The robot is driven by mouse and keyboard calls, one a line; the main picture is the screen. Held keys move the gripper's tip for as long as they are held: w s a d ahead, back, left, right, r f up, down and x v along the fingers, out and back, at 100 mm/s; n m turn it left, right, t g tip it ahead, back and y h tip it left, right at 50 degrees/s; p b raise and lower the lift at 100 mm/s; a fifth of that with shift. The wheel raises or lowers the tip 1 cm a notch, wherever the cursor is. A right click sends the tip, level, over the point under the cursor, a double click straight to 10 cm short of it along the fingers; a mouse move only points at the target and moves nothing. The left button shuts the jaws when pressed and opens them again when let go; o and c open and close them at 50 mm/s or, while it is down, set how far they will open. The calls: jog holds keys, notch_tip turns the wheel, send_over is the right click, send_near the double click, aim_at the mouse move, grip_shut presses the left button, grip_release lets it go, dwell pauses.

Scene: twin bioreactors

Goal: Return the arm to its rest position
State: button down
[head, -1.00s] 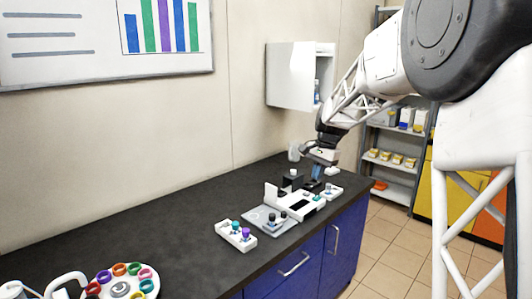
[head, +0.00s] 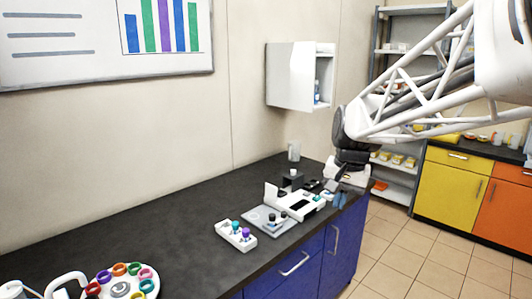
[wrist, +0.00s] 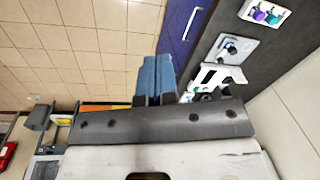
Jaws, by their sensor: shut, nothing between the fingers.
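My gripper (head: 340,199) is at the right end of the dark bench, by its front edge, with its fingers pointing down. In the wrist view its blue fingers (wrist: 156,76) are together with nothing between them. Behind the fingers the wrist view shows floor tiles and the blue bench front. My white lattice arm reaches in from the upper right of the head view.
A white device (head: 300,204) with a grey plate (head: 262,222) stands left of my gripper. A white tray (head: 232,238) holds small teal and purple items. A white open cabinet (head: 290,78) hangs on the wall. A round holder (head: 120,288) with coloured rings is at lower left.

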jog(key=s+f+n+t, duration=0.1)
jog(key=s+f+n, duration=0.1)
jog(key=s, duration=1)
jog(key=s+d+f+n+h, duration=0.1)
jog(key=s+f, duration=0.4)
jog(key=s, duration=0.8)
jog(key=shift+s+n+t, duration=0.15)
jog(key=shift+n+t, duration=0.25)
jog(key=shift+n, duration=0.2)
